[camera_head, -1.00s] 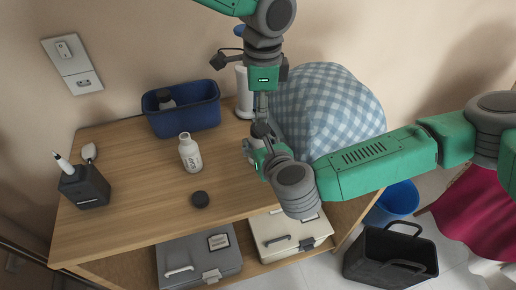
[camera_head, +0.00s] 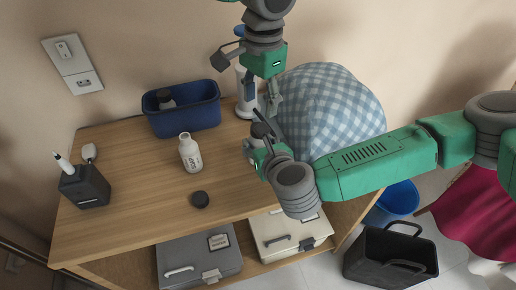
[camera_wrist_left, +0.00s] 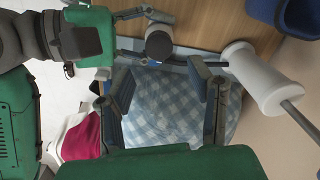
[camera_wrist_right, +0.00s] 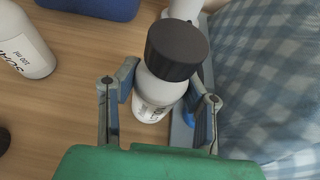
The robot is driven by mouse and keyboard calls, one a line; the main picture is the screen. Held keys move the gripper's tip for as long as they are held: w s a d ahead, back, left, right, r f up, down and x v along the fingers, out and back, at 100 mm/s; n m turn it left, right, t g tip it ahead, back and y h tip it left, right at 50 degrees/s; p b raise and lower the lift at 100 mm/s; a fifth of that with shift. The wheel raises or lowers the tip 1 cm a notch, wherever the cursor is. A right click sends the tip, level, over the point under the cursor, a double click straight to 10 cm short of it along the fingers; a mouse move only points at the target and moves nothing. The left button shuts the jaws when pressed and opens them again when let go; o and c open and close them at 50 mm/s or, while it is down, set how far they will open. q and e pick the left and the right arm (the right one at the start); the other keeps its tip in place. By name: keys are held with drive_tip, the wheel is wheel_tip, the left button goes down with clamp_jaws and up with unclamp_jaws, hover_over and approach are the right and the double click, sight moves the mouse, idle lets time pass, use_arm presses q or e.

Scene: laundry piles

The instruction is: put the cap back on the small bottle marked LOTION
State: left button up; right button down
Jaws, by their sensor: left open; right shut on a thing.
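My right gripper (camera_head: 257,146) is shut on a small white bottle (camera_wrist_right: 155,100), held upright near the desk's right edge. A dark cap (camera_wrist_right: 177,48) sits on its top; the cap also shows in the left wrist view (camera_wrist_left: 159,46). Its label is partly hidden, and I cannot read it fully. My left gripper (camera_head: 262,98) is open and empty, just above and behind the capped bottle. Another white bottle (camera_head: 190,154) stands uncapped on the desk; its label seems to read SOAP. A loose dark cap (camera_head: 200,199) lies in front of it.
A blue bin (camera_head: 188,119) holding a dark-capped item stands at the back. A dark holder (camera_head: 84,188) with brushes is at left. A white roll stand (camera_wrist_left: 262,80) and checkered laundry (camera_head: 325,105) are close to my grippers.

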use_arm(q)
wheel_tip(320, 180, down, 8)
drive_tip(key=shift+a+r, duration=0.1)
drive_tip(key=shift+r, duration=0.1)
drive_tip(key=shift+c, duration=0.4)
clamp_jaws()
drive_tip(key=shift+o, duration=1.2)
unclamp_jaws()
drive_tip(key=shift+r, duration=0.1)
wheel_tip(320, 180, up, 12)
drive_tip(key=shift+d, duration=0.2)
drive_tip(key=shift+w, duration=0.1)
